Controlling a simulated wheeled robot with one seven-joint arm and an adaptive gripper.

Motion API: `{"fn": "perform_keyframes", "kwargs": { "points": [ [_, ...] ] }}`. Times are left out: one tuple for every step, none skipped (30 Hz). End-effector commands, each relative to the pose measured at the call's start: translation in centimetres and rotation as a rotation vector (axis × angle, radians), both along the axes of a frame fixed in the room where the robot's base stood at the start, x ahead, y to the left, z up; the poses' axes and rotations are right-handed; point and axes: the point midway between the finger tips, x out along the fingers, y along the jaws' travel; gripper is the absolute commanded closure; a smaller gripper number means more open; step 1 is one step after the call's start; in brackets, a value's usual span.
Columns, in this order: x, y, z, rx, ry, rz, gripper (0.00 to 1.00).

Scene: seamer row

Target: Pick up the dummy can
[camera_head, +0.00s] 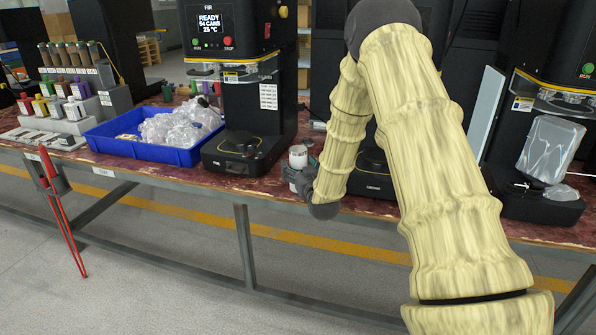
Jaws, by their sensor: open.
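A small pale can (298,155) stands near the front edge of the red-brown bench, just right of the seamer labelled FIR. I cannot tell from its look whether it is the dummy can. My gripper (298,172) is at the can, low over the bench edge, with its dark fingers by the can's lower part. The jaws are open. My forearm in its cream sleeve hides part of the gripper and the bench behind it, so contact with the can cannot be seen.
The FIR seamer (240,75) stands close on the left, its screen reading READY. A blue tray (113,143) of clear plastic bags lies further left. Another seamer (555,130) with a bagged item stands at right. Red tongs (63,215) hang at the bench front.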

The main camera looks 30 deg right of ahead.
Motion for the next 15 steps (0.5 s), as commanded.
{"fn": "perform_keyframes", "kwargs": {
  "points": [
    [0.18,-0.04,0.00,0.000,0.000,0.000,0.23],
    [0.23,-0.05,0.00,0.000,0.001,0.000,0.23],
    [0.25,-0.06,-0.01,0.000,0.001,0.000,0.23],
    [0.27,-0.05,-0.01,0.000,0.001,0.000,0.23],
    [0.26,-0.05,-0.01,0.000,0.001,0.000,0.23],
    [0.25,-0.04,0.00,0.000,0.001,0.000,0.23],
    [0.25,-0.04,0.00,0.000,0.001,0.000,0.23],
    [0.25,-0.03,0.00,0.000,0.001,0.000,0.23],
    [0.25,-0.03,0.00,0.000,0.001,0.000,0.28],
    [0.24,-0.03,0.01,0.000,0.001,0.000,0.34],
    [0.24,-0.03,0.00,0.000,0.001,0.000,0.39],
    [0.24,-0.03,0.01,0.000,0.001,0.001,0.47],
    [0.24,-0.03,0.01,0.000,0.001,0.001,0.52],
    [0.24,-0.02,0.01,0.000,0.000,0.001,0.57],
    [0.24,-0.02,0.01,0.000,0.000,0.001,0.65]
  ]
}}
